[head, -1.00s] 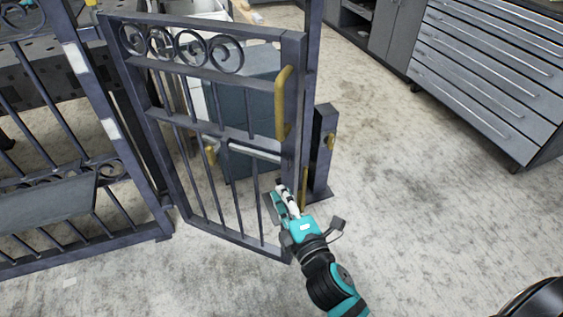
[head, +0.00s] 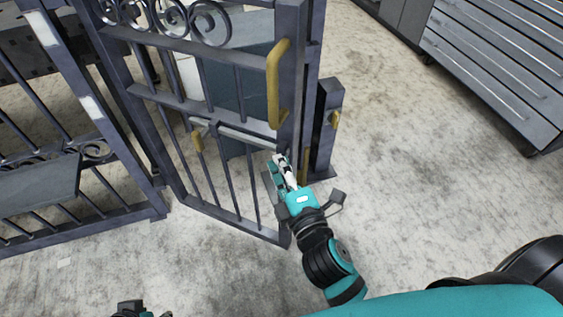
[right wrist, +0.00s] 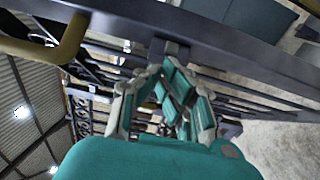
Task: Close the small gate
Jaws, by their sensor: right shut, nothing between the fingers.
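The small gate (head: 222,108) is a dark blue-grey metal leaf with scrolls on top and thin upright bars. A gold handle (head: 273,88) is fixed on its right upright, and the handle also shows in the right wrist view (right wrist: 68,45). A short dark post (head: 328,110) with a gold catch stands just right of the gate's free edge; I cannot tell whether they touch. My right gripper (head: 281,163) is shut and empty, below the handle at the gate's lower right upright. Contact is unclear. My left gripper (head: 130,308) barely shows at the bottom edge; its fingers are hidden.
A fixed fence panel (head: 75,175) with scrolls stands at the left. A grey drawer cabinet (head: 500,65) stands at the upper right. A blue-grey bin-like object (head: 240,85) is behind the gate. The concrete floor right of the post is clear.

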